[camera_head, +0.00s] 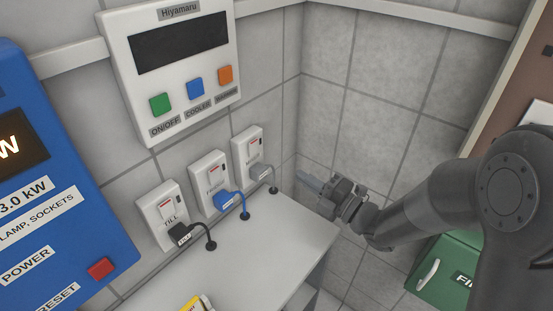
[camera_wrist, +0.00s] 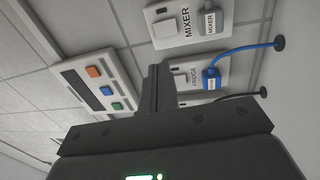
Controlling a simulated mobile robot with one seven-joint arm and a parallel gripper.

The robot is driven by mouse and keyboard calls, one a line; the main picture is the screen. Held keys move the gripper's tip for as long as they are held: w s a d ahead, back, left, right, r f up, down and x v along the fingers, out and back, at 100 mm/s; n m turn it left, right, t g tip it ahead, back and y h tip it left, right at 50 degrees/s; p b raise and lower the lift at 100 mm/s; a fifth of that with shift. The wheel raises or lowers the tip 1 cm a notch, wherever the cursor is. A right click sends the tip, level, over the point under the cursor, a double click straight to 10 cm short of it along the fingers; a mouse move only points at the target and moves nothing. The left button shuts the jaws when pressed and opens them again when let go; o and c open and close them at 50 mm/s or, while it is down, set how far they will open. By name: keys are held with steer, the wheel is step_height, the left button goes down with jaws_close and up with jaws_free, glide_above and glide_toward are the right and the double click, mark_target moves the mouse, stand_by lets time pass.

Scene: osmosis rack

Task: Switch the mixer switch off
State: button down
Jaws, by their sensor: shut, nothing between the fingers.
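The mixer switch (camera_head: 246,146) is a white rocker on the rightmost of three wall sockets, with a red mark at its top and a grey plug below. In the wrist view the mixer switch (camera_wrist: 170,27) is at the top, beside its label, and fully visible. My gripper (camera_head: 302,180) is shut and empty, to the right of the mixer socket and apart from it, near the wall corner. In the wrist view my gripper (camera_wrist: 157,70) points up, below the mixer socket and in front of part of the fridge socket's edge.
The fridge socket (camera_head: 205,176) has a blue plug (camera_head: 230,201); the till socket (camera_head: 158,209) has a black plug. A white control panel (camera_head: 172,60) hangs above, a blue power unit (camera_head: 60,200) at left. A white counter (camera_head: 265,255) lies below, a green box (camera_head: 450,270) at lower right.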

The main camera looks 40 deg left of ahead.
mark_target(254, 145)
steer(key=a, duration=0.4)
steer(key=a+r, duration=0.1)
steer(key=a, duration=0.8)
steer(key=shift+r, duration=0.25)
steer(key=shift+a, duration=0.3)
steer(key=shift+r, duration=0.1)
steer(key=shift+a+r, duration=0.1)
steer(key=shift+a, duration=0.1)
steer(key=shift+d, duration=0.1)
steer(key=d+r, duration=0.1)
steer(key=d, duration=1.3)
steer(key=shift+r, duration=0.3)
